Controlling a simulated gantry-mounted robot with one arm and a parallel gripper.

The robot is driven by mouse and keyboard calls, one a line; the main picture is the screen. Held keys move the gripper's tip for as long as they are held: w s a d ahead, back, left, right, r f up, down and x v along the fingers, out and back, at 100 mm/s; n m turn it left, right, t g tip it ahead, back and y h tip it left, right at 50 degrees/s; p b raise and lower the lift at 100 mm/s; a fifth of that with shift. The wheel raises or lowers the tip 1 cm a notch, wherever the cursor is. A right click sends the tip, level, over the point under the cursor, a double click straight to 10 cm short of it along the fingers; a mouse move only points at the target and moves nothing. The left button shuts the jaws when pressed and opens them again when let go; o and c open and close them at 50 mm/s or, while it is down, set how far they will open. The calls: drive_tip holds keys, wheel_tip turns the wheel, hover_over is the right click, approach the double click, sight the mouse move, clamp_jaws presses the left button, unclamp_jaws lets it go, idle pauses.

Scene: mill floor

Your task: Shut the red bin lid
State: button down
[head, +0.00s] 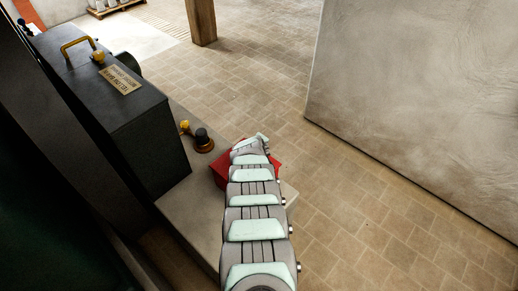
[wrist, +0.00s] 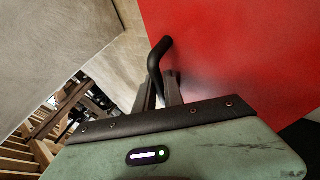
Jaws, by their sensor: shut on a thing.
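The red bin (head: 221,174) stands on a pale ledge (head: 205,208) in the head view, mostly hidden behind my arm. In the wrist view a broad, flat red panel (wrist: 235,45), which looks like its lid, fills the upper right. A black bent handle (wrist: 157,58) stands by the panel's left edge. My gripper (wrist: 162,90) is shut on this handle, its two dark fingers at the handle's lower part. The fingers are hidden in the head view. How far the lid is open cannot be told.
A dark machine box (head: 128,115) with a yellow handle and a brass plate stands left of the bin. A small brass-and-black fitting (head: 202,142) sits close behind the bin. A plastered wall (head: 420,90) rises at right. The tiled floor between is clear.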

drive_tip(key=shift+f, duration=0.15)
drive_tip(key=c, duration=1.5)
unclamp_jaws()
drive_tip(key=shift+o, duration=0.2)
